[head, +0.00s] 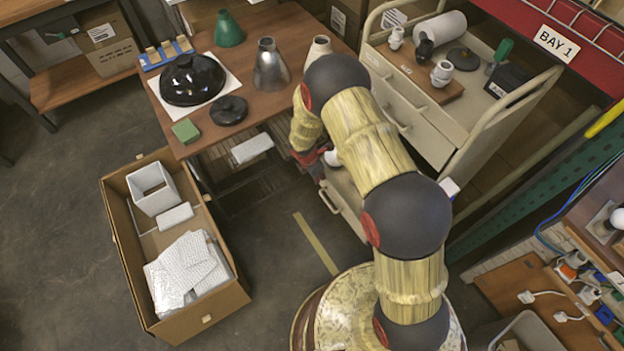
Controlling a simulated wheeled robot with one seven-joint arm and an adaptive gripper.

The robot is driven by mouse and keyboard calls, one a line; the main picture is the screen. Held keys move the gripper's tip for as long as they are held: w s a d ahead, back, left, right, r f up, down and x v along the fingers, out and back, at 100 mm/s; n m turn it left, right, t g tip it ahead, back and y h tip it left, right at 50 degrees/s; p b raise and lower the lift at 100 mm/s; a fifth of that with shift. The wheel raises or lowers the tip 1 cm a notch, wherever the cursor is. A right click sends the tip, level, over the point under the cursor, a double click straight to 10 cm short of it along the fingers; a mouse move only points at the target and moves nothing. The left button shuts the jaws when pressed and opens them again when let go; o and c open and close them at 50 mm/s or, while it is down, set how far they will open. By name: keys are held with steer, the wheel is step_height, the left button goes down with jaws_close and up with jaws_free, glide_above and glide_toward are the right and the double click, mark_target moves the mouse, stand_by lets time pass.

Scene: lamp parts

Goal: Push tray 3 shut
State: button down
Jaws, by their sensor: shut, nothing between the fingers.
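A cream drawer cart (440,150) stands right of the table, with trays in its front. A low tray (345,204) with a bar handle sticks out of the cart front near the floor. I cannot read a number on it, so I cannot tell for sure that it is tray 3. The upper trays look flush or nearly so. My gripper (314,168) is shut and empty, pointing down between the table edge and the cart, above and near the low tray's front. My arm hides part of the gripper and the tray, and I cannot tell whether they touch.
The wooden table (290,20) at left holds lamp shades and a black dome (192,80). A cardboard box (120,220) with white parts stands on the floor. Bulb parts lie on the cart top.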

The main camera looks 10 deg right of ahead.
steer(key=w+d+p, duration=0.2)
steer(key=d, duration=0.5)
steer(key=w+d+p, duration=0.2)
steer(key=d, duration=0.5)
steer(key=w+d+p, duration=0.2)
steer(key=w+d, duration=0.1)
steer(key=d, duration=0.4)
steer(key=shift+d, duration=0.25)
steer(key=shift+r, duration=0.1)
steer(key=shift+a, duration=0.35)
steer(key=a, duration=0.1)
steer(key=s+a, duration=0.1)
steer(key=shift+a, duration=0.35)
steer(key=p+v, duration=0.3)
steer(key=v, duration=0.7)
steer(key=shift+s+a, duration=0.2)
steer(key=shift+a, duration=0.15)
